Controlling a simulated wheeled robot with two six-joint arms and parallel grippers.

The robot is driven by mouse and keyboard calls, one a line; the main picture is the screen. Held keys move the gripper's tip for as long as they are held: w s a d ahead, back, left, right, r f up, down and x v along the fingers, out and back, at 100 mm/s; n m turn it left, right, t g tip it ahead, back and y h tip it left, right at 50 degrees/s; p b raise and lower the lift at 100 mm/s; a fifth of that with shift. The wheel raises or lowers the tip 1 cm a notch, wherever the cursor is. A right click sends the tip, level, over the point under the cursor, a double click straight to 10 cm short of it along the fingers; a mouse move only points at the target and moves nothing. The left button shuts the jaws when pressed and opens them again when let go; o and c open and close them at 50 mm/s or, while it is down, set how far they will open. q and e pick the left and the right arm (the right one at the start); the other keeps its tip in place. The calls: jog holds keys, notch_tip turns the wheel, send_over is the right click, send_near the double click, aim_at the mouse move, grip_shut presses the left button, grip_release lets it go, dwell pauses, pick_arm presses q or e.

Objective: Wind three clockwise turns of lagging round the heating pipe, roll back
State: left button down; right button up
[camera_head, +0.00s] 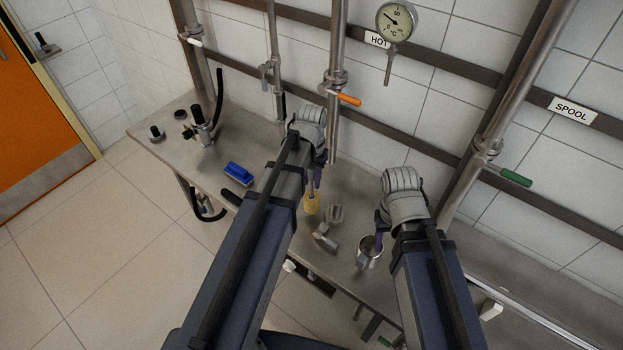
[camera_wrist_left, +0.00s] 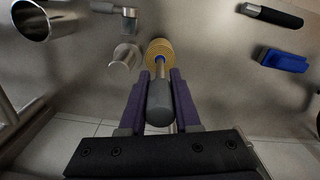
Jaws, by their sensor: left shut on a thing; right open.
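The roll of lagging (camera_head: 311,204) is yellow and sits low over the steel bench. In the left wrist view the roll (camera_wrist_left: 159,50) shows end-on, with ringed layers, beyond a grey handle (camera_wrist_left: 160,102). My left gripper (camera_wrist_left: 161,82) is shut on this handle; in the head view the gripper (camera_head: 316,178) is partly hidden by its own arm. The upright heating pipe (camera_head: 337,60), near the HOT label, stands behind my left gripper. I see no yellow lagging on its visible part. My right gripper (camera_head: 380,224) is open above a metal cup (camera_head: 370,248), its fingers mostly hidden.
On the bench (camera_head: 150,124) a blue block (camera_head: 238,174), a grey metal piece (camera_head: 326,238) and a black-handled valve fitting (camera_head: 203,125) stand around the arms. An orange valve lever (camera_head: 349,99) sticks out from the pipe. A gauge (camera_head: 397,20) hangs above. A green-handled pipe (camera_head: 515,177) rises at the right.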

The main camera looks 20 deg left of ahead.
pick_arm(q)
jog(key=shift+d, duration=0.15)
jog(key=shift+w+d+f, duration=0.1)
jog(key=shift+d+f, duration=0.05)
jog(key=shift+d, duration=1.1)
jog(key=w, duration=0.3)
jog(key=shift+w, duration=0.15)
dwell(0.3)
jog(key=shift+d, duration=0.1)
jog(key=shift+w+d, duration=1.05)
jog(key=shift+d, duration=0.2)
